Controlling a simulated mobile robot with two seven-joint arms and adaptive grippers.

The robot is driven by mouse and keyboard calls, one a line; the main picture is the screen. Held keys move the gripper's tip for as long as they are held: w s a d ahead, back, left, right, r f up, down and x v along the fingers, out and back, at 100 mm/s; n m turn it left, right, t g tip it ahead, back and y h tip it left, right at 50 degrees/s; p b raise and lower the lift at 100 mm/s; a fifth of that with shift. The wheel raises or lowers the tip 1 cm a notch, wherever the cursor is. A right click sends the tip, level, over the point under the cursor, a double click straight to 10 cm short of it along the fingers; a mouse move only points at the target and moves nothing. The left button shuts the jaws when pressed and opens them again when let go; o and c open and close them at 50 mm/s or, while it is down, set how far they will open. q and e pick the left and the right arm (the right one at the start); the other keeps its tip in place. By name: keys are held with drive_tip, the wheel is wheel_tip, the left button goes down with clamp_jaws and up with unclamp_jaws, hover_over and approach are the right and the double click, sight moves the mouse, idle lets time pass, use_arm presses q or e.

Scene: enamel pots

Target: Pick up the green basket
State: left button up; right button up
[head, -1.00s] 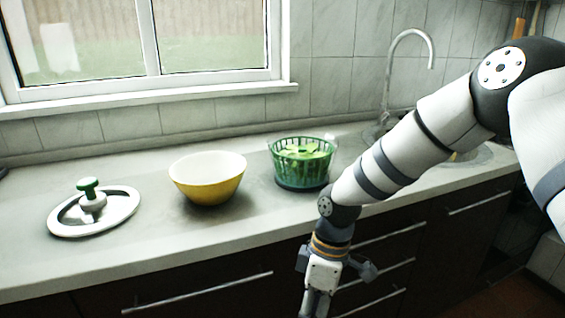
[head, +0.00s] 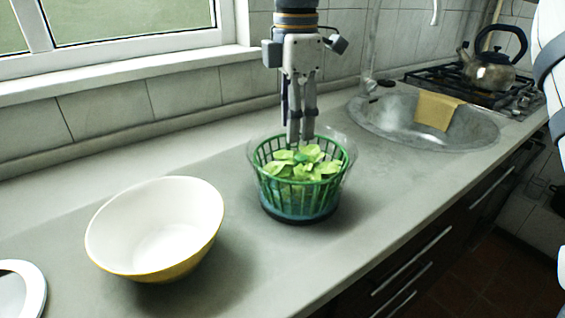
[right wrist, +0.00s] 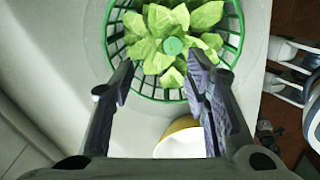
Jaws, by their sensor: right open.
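The green basket (head: 268,185) holds leafy lettuce (head: 310,165) and sits in a clear outer bowl (head: 347,165) on the counter. My right gripper (head: 301,143) points down at the far side of the basket, fingertips by its back rim and the leaves. In the right wrist view, the open fingers (right wrist: 160,62) are apart over the green rim (right wrist: 237,45), with nothing held. I cannot tell whether they touch the rim. My left gripper is not in view.
A yellow bowl with white inside (head: 160,235) stands left of the basket. A white lid (head: 22,290) shows at the lower left. A sink (head: 425,130) with a yellow cloth (head: 437,110) and a kettle (head: 490,70) are to the right. The tiled wall is behind.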

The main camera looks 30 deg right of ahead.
sight(299, 175)
drive_tip(key=f, duration=0.3)
drive_tip(key=s+f, duration=0.1)
drive_tip(key=f, duration=0.7)
drive_tip(key=shift+s+d, duration=0.25)
drive_tip(key=shift+s, duration=0.15)
clamp_jaws()
